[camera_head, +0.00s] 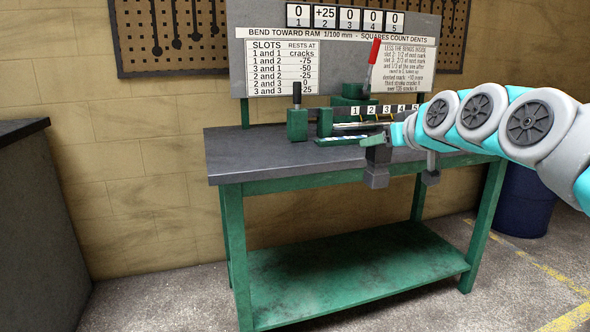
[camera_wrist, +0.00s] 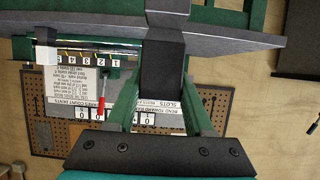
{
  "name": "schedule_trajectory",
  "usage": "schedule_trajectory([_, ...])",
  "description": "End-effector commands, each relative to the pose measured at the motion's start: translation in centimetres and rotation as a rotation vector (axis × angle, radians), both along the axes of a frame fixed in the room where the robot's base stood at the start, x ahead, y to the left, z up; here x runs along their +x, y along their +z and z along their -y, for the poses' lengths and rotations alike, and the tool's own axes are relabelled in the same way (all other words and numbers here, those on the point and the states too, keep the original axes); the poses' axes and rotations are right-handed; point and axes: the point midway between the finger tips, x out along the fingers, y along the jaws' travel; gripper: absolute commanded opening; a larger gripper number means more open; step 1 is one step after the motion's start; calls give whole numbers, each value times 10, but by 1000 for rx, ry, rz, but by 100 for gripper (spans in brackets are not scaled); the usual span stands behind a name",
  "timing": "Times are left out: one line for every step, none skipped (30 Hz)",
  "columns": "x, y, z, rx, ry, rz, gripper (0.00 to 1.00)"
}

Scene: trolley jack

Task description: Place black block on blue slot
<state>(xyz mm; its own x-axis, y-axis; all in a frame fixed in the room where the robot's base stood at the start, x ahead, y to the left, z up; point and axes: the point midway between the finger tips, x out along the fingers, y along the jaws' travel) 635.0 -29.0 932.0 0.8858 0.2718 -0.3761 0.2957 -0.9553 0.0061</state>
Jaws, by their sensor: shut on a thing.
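My gripper (camera_wrist: 162,45) is shut on the black block (camera_wrist: 162,72), which sits between its two fingers in the wrist view. In the head view my gripper (camera_head: 384,147) is over the front edge of the workbench, and a dark blocky piece (camera_head: 377,178) hangs below it. A second dark piece (camera_head: 432,177) shows to its right; I cannot tell what it is. A green jack fixture (camera_head: 297,124) stands on the bench. A pale blue strip (camera_head: 342,139) lies on the fixture's front, partly hidden by my gripper; I cannot tell whether it is the blue slot.
The grey-topped workbench (camera_head: 250,161) has a green lower shelf (camera_head: 340,285). A red-handled lever (camera_head: 373,58) rises in front of the sign board (camera_head: 235,60). Numbered plates (camera_head: 384,109) sit behind the fixture. The bench top's left end is clear. A blue barrel (camera_head: 526,205) stands right.

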Motion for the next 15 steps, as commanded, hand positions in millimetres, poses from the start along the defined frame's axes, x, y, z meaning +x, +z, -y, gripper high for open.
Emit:
schedule_trajectory([6,-7,-4,0,-3,1,0])
schedule_trajectory([10,-10,-6,1,-6,5,0])
schedule_trajectory([15,-17,-9,1,-8,6,0])
schedule_trajectory([18,-23,-11,1,-10,6,0])
schedule_trajectory([23,-28,-14,1,-13,7,0])
schedule_trajectory([29,-38,-18,2,-16,8,0])
schedule_trajectory([33,-47,-21,2,-19,5,0])
schedule_trajectory([39,-56,-24,3,-22,5,0])
schedule_trajectory([46,-69,-28,4,-30,6,0])
schedule_trajectory([51,-79,-32,4,-34,6,0])
schedule_trajectory([56,-91,-35,6,-40,8,0])
schedule_trajectory([63,-108,-40,9,-46,6,0])
schedule_trajectory([68,-119,-42,12,-54,7,0])
schedule_trajectory([72,-132,-44,14,-61,5,0])
schedule_trajectory([77,-148,-47,17,-72,6,0])
